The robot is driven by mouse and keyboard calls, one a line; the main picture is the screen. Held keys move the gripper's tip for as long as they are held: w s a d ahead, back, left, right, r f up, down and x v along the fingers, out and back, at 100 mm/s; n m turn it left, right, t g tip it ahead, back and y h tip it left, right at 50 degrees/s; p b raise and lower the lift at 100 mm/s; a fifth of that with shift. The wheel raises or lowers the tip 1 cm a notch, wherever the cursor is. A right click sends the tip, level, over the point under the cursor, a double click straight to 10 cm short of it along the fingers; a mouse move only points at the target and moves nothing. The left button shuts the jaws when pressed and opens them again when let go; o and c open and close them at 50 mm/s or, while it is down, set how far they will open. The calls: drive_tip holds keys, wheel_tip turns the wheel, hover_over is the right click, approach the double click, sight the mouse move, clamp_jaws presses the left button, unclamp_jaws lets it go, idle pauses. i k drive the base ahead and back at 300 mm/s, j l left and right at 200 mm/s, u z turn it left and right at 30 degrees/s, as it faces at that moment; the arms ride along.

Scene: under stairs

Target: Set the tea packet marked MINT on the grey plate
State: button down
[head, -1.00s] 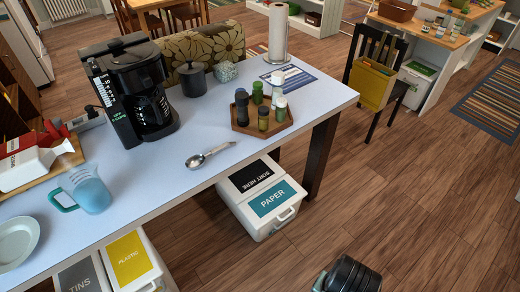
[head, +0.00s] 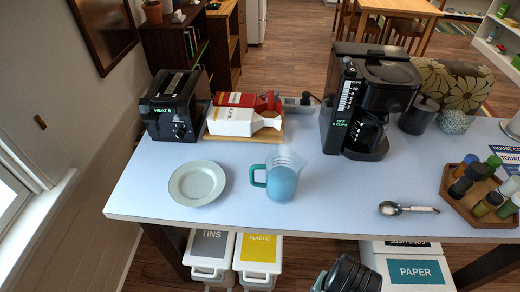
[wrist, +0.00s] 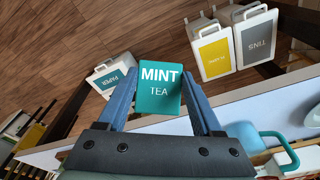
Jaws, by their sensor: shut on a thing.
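The teal tea packet (wrist: 160,100), marked MINT TEA, is held between the two blue fingers of my gripper (wrist: 160,78) in the wrist view. Its label faces the wrist camera and reads upright. The grey plate (head: 197,183) lies empty on the table's front left part in the head view. Only a dark part of my arm shows at the bottom edge of the head view, in front of the table. The packet and fingers are not visible there.
A blue jug (head: 281,178) stands just right of the plate on the table (head: 330,215). A toaster (head: 177,107), a board with cartons (head: 240,115) and a coffee maker (head: 365,105) stand behind. A spoon (head: 405,209) lies further right. Bins (head: 258,255) stand below the front edge.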

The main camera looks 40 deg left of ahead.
sight(199, 181)
drive_tip(key=i+j+u, duration=0.1)
drive_tip(key=j+u, duration=0.35)
drive_tip(key=i+j+u, duration=0.15)
drive_tip(key=u, duration=0.35)
drive_tip(key=i+j+u, duration=0.2)
drive_tip(key=j+u, duration=0.25)
drive_tip(key=i+j+u, duration=0.1)
drive_tip(key=i+j, duration=0.25)
drive_tip(key=i, duration=0.15)
